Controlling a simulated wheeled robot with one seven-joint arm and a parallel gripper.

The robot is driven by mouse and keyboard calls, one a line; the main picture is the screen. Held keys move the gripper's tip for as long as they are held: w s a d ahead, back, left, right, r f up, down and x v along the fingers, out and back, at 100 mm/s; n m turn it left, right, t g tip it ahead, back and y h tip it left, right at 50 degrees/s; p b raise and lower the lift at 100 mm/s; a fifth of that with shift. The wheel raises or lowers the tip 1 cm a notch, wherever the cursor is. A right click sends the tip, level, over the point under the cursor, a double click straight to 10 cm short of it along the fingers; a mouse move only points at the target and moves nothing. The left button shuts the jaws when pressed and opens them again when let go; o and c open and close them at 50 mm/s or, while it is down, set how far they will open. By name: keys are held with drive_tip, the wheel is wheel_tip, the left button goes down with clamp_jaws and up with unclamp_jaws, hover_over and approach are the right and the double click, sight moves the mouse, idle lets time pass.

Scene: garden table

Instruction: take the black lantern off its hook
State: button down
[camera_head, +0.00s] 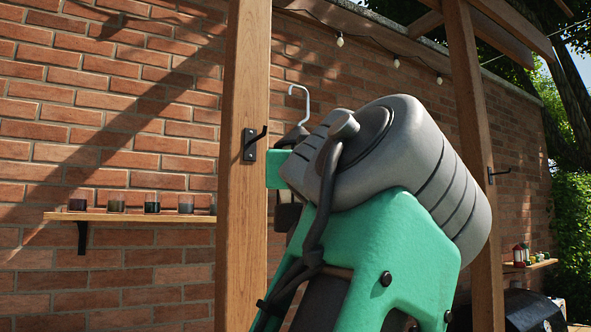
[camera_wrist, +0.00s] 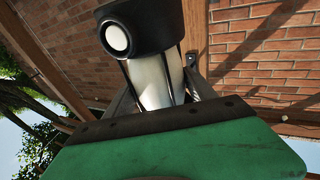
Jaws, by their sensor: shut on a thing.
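The black lantern shows in the head view as a dark cone-shaped cap (camera_head: 294,136) under a pale curved wire handle (camera_head: 304,97). My arm hides most of its body. In the wrist view its black end (camera_wrist: 143,30) and pale middle (camera_wrist: 160,82) fill the top centre. My gripper (camera_wrist: 160,98) is shut on the lantern; the exact contact is partly hidden. The black hook (camera_head: 262,135) on the near wooden post looks bare. The handle rises to the right of this hook, apart from it in the picture.
The near wooden post (camera_head: 244,60) stands close to the left of my gripper. A wall shelf (camera_head: 140,217) with several small jars is at left. A second post (camera_head: 478,130) bears another bare hook (camera_head: 498,173). A brick wall (camera_head: 120,165) lies behind.

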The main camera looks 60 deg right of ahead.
drive_tip(key=shift+r+p, duration=1.4)
drive_tip(key=shift+s+d+p, duration=0.2)
drive_tip(key=shift+s+d, duration=0.25)
drive_tip(key=shift+d, duration=0.35)
drive_tip(key=shift+s+d+p, duration=0.2)
drive_tip(key=shift+s+d, duration=0.3)
drive_tip(key=shift+d, duration=0.3)
drive_tip(key=shift+s+d+p, duration=0.2)
drive_tip(key=shift+s+d, duration=0.25)
drive_tip(key=shift+d, duration=0.35)
